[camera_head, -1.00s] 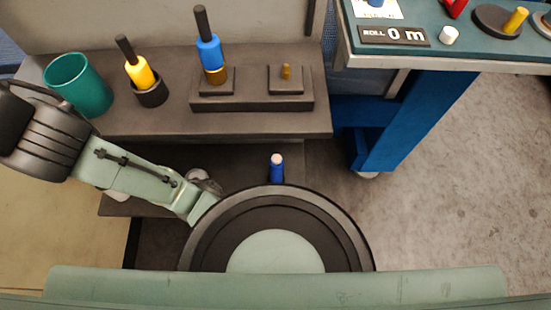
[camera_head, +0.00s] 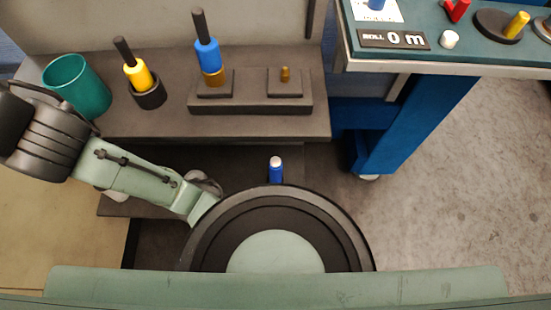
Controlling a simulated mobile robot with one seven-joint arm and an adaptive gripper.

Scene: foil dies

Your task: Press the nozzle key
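No thing in view carries a readable nozzle label, so I cannot tell which one is the nozzle key. On the teal table at the upper right are a white knob (camera_head: 449,39), a red piece (camera_head: 456,10) cut by the top edge, and a yellow peg (camera_head: 516,25) on a dark round disc (camera_head: 486,18). A blue cylinder with a pale top (camera_head: 276,170) stands below the grey shelf, just beyond my round base. My arm is folded at the left, far from the teal table. My gripper does not show.
The grey shelf (camera_head: 240,127) holds a teal cup (camera_head: 84,93), a yellow-handled tool (camera_head: 138,75) in a dark cup, and a blue-handled tool (camera_head: 207,55) on a two-block stand (camera_head: 250,107). A sign (camera_head: 395,38) reads "ROLL 0 m". Floor at right (camera_head: 450,180) is clear.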

